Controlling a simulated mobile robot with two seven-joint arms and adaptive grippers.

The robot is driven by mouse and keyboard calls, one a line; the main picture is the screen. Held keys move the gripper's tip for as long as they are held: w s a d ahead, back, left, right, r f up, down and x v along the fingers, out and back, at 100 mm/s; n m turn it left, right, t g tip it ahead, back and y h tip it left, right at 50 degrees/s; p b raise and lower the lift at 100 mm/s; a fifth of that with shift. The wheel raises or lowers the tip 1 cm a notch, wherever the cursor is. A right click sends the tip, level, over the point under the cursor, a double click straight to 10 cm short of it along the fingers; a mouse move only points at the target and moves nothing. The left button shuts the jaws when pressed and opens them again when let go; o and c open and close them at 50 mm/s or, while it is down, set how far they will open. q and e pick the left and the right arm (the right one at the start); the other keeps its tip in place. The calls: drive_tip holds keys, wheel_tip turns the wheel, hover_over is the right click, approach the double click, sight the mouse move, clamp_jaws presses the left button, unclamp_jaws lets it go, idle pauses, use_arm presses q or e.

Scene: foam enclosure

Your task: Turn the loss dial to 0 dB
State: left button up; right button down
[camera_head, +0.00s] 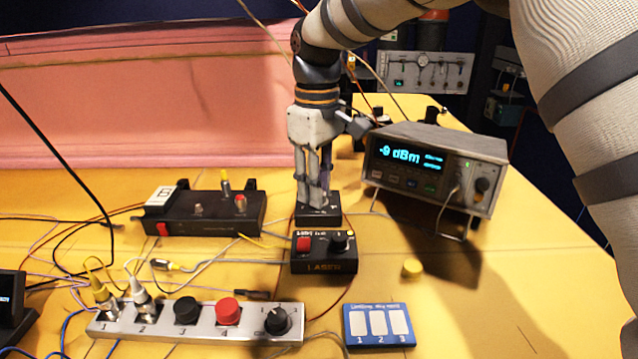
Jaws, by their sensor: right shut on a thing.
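My right gripper (317,196) points straight down behind the laser box and is shut. Its fingers close at the top of a small black block (318,215), on what appears to be the loss dial. The fingers hide the dial, so its marks and setting cannot be read. The grey power meter (440,165) to the right shows -9 dBm on its lit display. My left gripper is not in view.
The black laser box (325,262) stands just in front of the gripper. A black device (200,222) and loose cables lie left. The yellow table's front right is clear.

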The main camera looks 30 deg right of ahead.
drive_tip(key=n, duration=0.5)
drive_tip(key=shift+n, duration=0.3)
drive_tip(key=n, duration=0.5)
drive_tip(key=shift+s+a+f, duration=0.1)
idle(0.3)
drive_tip(key=c, duration=1.4)
unclamp_jaws()
drive_tip(key=shift+o, duration=0.2)
wheel_tip(320, 180, up, 12)
